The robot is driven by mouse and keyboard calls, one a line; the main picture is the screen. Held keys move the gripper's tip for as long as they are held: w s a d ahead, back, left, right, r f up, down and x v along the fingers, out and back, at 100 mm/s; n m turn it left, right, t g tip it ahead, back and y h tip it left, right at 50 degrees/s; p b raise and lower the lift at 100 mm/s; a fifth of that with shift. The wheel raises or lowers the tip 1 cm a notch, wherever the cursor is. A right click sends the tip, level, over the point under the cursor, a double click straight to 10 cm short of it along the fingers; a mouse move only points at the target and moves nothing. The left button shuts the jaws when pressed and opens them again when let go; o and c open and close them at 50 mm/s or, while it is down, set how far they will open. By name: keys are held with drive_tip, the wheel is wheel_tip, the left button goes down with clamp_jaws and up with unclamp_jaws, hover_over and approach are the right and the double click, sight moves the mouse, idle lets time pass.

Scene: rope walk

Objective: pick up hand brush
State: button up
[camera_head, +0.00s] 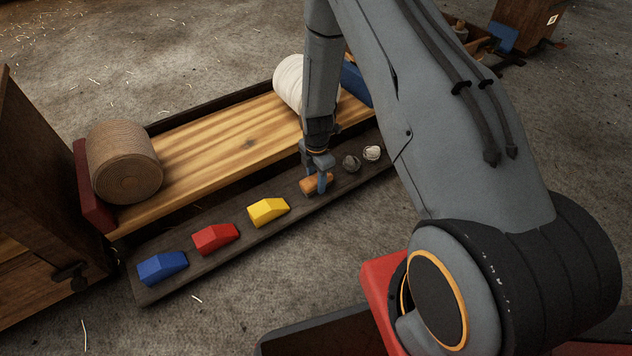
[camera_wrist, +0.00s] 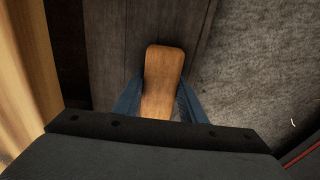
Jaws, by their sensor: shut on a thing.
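The hand brush (camera_head: 311,187) shows as a tan wooden body on the dark plank shelf in the head view. In the wrist view its rounded wooden top (camera_wrist: 163,72) points away from me, and its lower end is hidden behind my gripper's dark housing. My gripper (camera_head: 323,174) reaches down over the brush. Its blue fingers (camera_wrist: 157,100) are shut on the two sides of the brush. No bristles are visible. I cannot tell whether the brush touches the plank or is slightly above it.
Behind is a wooden bench (camera_head: 215,140) with a brown rope spool (camera_head: 124,162) and a white spool (camera_head: 290,82). Concrete floor lies in front.

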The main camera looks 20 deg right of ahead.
sight(316, 178)
wheel_tip(316, 178, up, 10)
drive_tip(key=p, duration=0.4)
drive_tip(key=shift+p, duration=0.4)
